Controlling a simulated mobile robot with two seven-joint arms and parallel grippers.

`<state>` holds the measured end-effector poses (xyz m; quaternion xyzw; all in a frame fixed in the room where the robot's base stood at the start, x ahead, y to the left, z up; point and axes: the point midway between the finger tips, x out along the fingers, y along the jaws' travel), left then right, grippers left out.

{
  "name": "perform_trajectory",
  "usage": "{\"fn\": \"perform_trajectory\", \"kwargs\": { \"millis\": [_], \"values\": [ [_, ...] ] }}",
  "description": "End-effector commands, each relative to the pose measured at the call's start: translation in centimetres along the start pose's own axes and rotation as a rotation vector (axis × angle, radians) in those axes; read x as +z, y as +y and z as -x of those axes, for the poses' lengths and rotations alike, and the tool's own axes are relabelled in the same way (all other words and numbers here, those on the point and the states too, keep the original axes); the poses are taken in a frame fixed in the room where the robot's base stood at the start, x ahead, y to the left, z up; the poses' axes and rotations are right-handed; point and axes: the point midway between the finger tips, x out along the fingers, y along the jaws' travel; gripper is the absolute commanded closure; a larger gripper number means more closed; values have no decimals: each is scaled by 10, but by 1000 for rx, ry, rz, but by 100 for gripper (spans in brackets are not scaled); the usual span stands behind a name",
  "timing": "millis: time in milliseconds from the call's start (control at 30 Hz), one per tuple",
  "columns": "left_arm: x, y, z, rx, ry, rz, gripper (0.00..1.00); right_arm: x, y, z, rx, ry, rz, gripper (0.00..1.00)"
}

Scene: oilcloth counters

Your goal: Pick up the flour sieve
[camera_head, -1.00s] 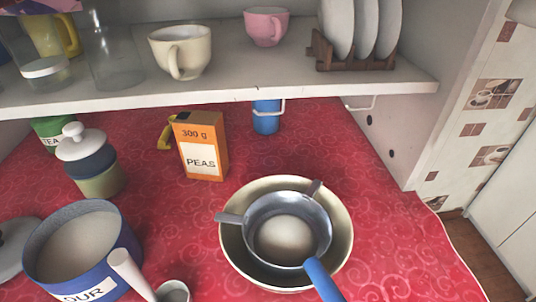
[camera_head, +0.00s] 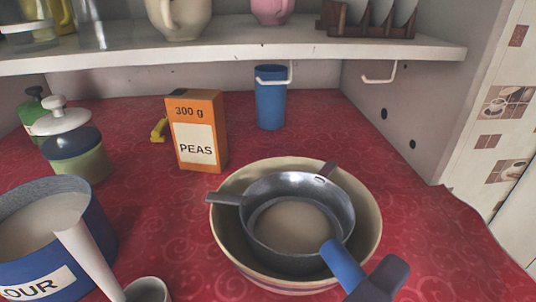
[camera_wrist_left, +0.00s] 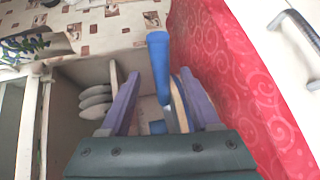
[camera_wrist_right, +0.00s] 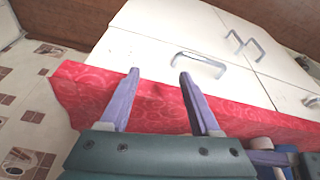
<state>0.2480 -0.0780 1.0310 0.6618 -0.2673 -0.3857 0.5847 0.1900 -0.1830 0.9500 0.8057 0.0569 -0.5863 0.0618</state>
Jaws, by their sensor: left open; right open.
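The flour sieve (camera_head: 298,222) is a dark metal strainer with side lugs, resting inside a cream bowl (camera_head: 228,234). Its blue handle (camera_head: 343,265) points toward the front right. In the left wrist view the handle (camera_wrist_left: 158,62) stands between the spread fingers of my open left gripper (camera_wrist_left: 158,90). A dark purple gripper finger (camera_head: 386,278) shows beside the handle in the head view; most of that gripper is out of frame. My right gripper (camera_wrist_right: 158,75) is open and empty, with the cloth edge and white cupboards beyond it.
A blue flour pot (camera_head: 85,240), a light handle leaning by a small cup (camera_head: 148,290) and a lidded jar (camera_head: 75,145) stand left. The PEAS box (camera_head: 197,135) and blue cup (camera_head: 270,105) are behind the bowl. A shelf (camera_head: 240,58) overhangs the back.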

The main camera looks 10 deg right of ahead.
Motion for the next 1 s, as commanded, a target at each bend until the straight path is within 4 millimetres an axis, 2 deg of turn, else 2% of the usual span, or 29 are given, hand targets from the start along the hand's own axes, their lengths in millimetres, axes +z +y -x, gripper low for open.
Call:
{"fn": "perform_trajectory", "kwargs": {
  "millis": [300, 600, 1000],
  "values": [
    [-4, -2, -45, 1, 1, -2, 37, 1, 0, -4, -1, 0, -1, 36],
    [-4, -2, -52, -2, 0, -3, 37, 1, 0, -4, -1, 1, -1, 36],
    [-4, -3, -51, -2, 1, -3, 81, 1, 0, -4, 1, 0, 2, 36]
  ]
}}
